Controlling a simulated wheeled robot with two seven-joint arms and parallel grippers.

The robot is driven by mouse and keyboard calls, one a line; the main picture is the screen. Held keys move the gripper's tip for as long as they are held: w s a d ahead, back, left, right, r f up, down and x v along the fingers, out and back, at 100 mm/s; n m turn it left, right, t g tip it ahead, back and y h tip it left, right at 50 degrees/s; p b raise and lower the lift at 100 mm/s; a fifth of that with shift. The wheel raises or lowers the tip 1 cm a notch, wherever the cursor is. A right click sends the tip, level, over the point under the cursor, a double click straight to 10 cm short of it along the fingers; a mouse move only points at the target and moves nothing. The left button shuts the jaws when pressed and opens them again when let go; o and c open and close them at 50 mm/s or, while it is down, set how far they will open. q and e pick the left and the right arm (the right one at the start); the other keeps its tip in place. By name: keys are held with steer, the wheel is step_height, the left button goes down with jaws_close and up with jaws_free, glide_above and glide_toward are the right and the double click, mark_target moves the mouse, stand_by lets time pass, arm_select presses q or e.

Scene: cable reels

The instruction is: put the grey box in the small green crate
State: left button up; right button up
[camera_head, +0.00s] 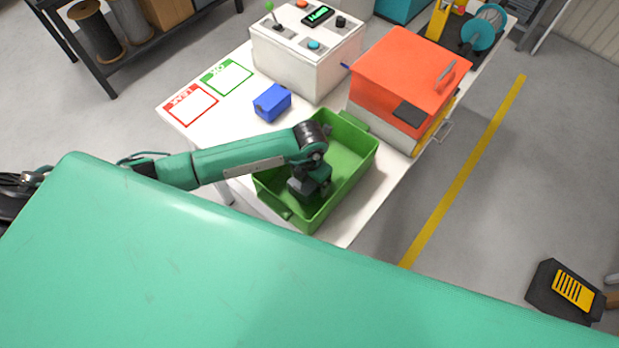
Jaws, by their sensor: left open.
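The small green crate (349,147) sits on the near part of the white table, open at the top. My left arm reaches in from the left, and my left gripper (309,189) points down over the inside of the crate. It is open; its fingertips are hard to make out. I cannot make out a separate grey box; the gripper and wrist hide part of the crate floor. My right gripper is not in view.
A blue box (272,103) lies left of the crate. A white control box (304,59) and a red-lidded box (408,75) stand behind it. Red and green marked squares (227,77) lie at the table's left. My green body covers the foreground.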

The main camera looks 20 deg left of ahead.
arm_select(q)
steer(key=shift+r, duration=0.5)
step_height(320, 180, up, 11)
steer(key=b, duration=0.3)
steer(key=shift+f+b, duration=0.2)
steer(key=shift+b, duration=0.2)
steer(key=shift+r, duration=0.35)
